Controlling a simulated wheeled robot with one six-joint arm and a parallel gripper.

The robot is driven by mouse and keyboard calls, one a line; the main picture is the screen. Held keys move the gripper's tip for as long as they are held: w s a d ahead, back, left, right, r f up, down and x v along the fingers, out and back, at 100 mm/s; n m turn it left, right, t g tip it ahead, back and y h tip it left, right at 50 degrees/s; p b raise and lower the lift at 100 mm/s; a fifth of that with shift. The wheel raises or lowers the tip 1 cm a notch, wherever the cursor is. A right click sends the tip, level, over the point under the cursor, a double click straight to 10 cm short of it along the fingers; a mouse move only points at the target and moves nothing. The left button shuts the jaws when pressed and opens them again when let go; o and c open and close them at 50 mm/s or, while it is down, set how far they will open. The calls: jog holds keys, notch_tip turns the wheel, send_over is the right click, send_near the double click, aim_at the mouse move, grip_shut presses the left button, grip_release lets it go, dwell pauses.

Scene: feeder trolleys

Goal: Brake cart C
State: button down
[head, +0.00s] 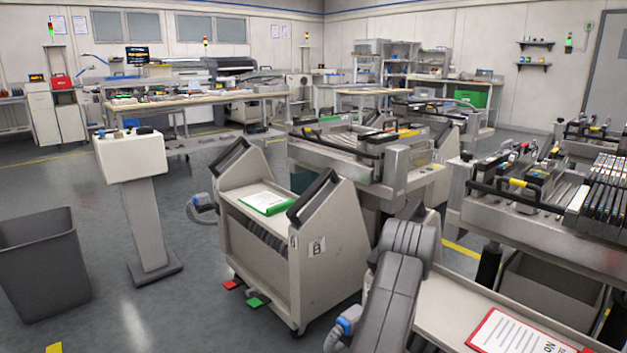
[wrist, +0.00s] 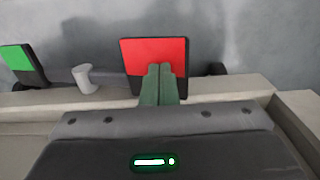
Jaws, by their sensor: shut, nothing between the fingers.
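My gripper (wrist: 160,72) shows in the wrist view with its two fingers shut together and nothing between them. The fingertips overlap the lower middle of a red pedal (wrist: 140,52) on a black plate; I cannot tell whether they touch it. A green pedal (wrist: 16,57) is to the left, beyond a grey post (wrist: 84,78). In the head view my arm hides part of a cart (head: 455,300) at lower right, which carries a red-edged clipboard (head: 520,337). Its letter and pedals are not visible there. My gripper is out of the head view.
Cart B (head: 316,280), with a green clipboard (head: 265,202), stands left of my arm; its red pedal (head: 233,284) and green pedal (head: 257,301) face the open floor. A pedestal (head: 148,220) and grey bin (head: 42,270) stand farther left. Feeder machines (head: 545,235) crowd the right.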

jog(key=shift+f+b, duration=0.6)
jog(key=shift+f, duration=1.75)
jog(key=shift+r+p, duration=2.9)
jog(key=shift+r, duration=2.15)
jog(key=shift+f, duration=0.15)
notch_tip(320, 180, down, 10)
jog(key=b, duration=0.5)
jog(key=shift+b, duration=0.35)
